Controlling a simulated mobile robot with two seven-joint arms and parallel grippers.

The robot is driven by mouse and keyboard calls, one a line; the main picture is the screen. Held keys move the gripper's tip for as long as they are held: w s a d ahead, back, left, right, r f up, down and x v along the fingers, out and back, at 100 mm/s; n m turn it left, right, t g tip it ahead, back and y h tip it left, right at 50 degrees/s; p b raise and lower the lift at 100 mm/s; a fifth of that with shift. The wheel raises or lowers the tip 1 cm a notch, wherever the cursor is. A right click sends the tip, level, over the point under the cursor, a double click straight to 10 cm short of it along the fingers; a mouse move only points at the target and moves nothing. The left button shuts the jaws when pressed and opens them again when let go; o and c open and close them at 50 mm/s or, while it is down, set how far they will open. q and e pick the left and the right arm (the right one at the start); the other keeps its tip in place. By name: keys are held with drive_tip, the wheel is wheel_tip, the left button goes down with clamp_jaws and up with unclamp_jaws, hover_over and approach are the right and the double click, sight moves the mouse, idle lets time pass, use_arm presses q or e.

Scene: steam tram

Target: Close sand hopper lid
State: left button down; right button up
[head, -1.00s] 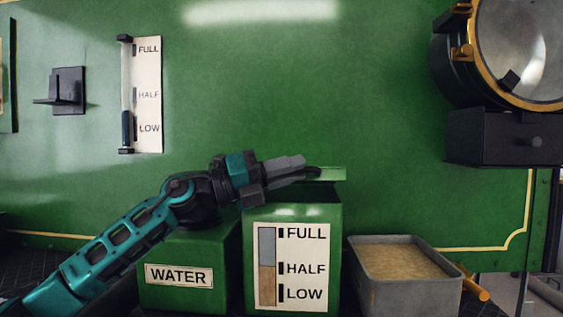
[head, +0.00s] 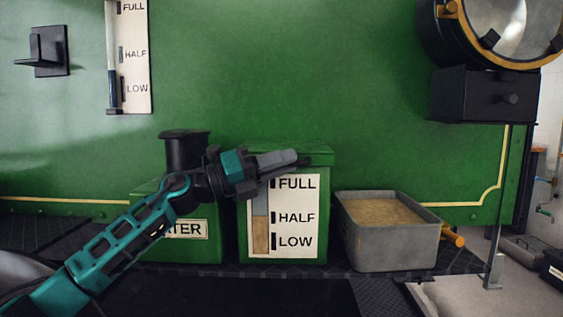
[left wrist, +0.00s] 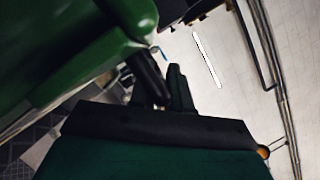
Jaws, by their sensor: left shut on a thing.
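The sand hopper is a green box (head: 328,230) with a white FULL, HALF, LOW gauge on its front. Its green lid (head: 318,150) lies low over the box top and looks level; whether it is fully seated I cannot tell. My left gripper (head: 296,160) reaches in from the left at the lid's front edge and is shut on the lid, its grip point partly hidden. My right gripper is not in view.
A green WATER box (head: 150,250) with a black filler cap (head: 185,150) stands left of the hopper, partly behind my arm. A grey sand-filled bin (head: 390,247) stands to its right. A round lamp (head: 495,25) hangs upper right. The green wall above the hopper is clear.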

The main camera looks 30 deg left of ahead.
use_arm(q)
drive_tip(key=shift+f, duration=0.35)
drive_tip(key=c, duration=1.4)
unclamp_jaws()
drive_tip(key=shift+c, duration=0.2)
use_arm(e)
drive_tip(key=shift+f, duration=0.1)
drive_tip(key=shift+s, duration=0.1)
use_arm(q)
drive_tip(key=shift+s+a, duration=0.1)
drive_tip(key=shift+s+a+f, duration=0.1)
drive_tip(key=shift+s+a, duration=0.05)
drive_tip(key=b+v, duration=0.2)
drive_tip(key=v, duration=1)
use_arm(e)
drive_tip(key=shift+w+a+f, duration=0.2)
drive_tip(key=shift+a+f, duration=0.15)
use_arm(q)
drive_tip(key=shift+s, duration=0.1)
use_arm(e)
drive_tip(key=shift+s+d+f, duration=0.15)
